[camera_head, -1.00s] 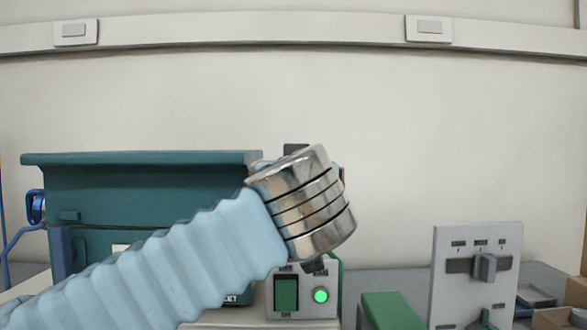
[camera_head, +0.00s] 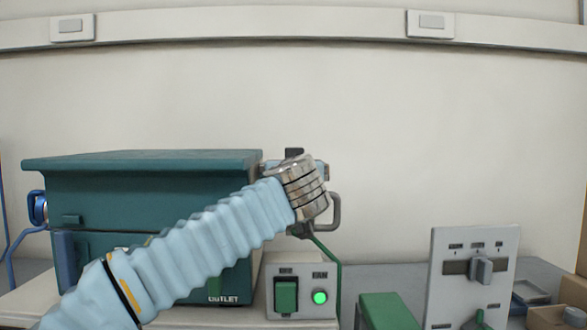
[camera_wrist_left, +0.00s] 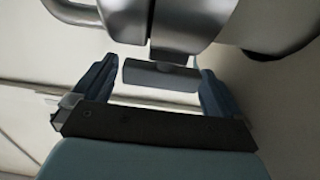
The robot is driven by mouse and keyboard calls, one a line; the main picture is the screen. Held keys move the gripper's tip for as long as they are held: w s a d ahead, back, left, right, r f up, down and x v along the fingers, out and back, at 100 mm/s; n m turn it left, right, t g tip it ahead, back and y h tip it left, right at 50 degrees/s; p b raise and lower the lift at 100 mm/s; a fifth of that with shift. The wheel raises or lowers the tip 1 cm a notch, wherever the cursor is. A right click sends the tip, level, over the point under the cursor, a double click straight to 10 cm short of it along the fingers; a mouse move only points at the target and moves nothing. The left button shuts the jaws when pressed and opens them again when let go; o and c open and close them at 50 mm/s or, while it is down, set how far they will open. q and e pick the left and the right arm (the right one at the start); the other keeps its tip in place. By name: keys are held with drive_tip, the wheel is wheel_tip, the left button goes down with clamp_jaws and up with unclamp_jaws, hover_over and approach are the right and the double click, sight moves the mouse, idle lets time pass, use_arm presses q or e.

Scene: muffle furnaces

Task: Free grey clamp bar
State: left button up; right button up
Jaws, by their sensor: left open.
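In the left wrist view my left gripper (camera_wrist_left: 157,70) is open, with one blue-grey finger on each side of a short grey bar (camera_wrist_left: 160,76). This may be the clamp bar; I cannot tell whether the fingers touch it. A large rounded metal part (camera_wrist_left: 170,22) lies just beyond it. In the head view my left arm crosses the front of a teal furnace box (camera_head: 150,180), and its metal wrist hides the gripper. A grey loop handle (camera_head: 335,212) shows just right of the wrist. My right gripper is not in view.
A switch box (camera_head: 301,290) with a green rocker and a lit green lamp stands below the wrist. A grey panel (camera_head: 471,275) with a knob and a green block (camera_head: 390,311) stand to the right. A blue hose (camera_head: 22,236) hangs at the left.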

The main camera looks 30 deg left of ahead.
use_arm(q)
drive_tip(key=shift+c, duration=0.2)
drive_tip(key=c, duration=0.9)
drive_tip(key=shift+f+m+t+h+b, duration=0.15)
drive_tip(key=shift+m+t+h+b, duration=0.2)
drive_tip(key=shift+h+b, duration=0.2)
drive_tip(key=shift+m+t+h, duration=0.25)
drive_tip(key=shift+m+h, duration=0.2)
drive_tip(key=shift+h, duration=0.1)
drive_tip(key=o, duration=0.9)
drive_tip(key=shift+o, duration=0.2)
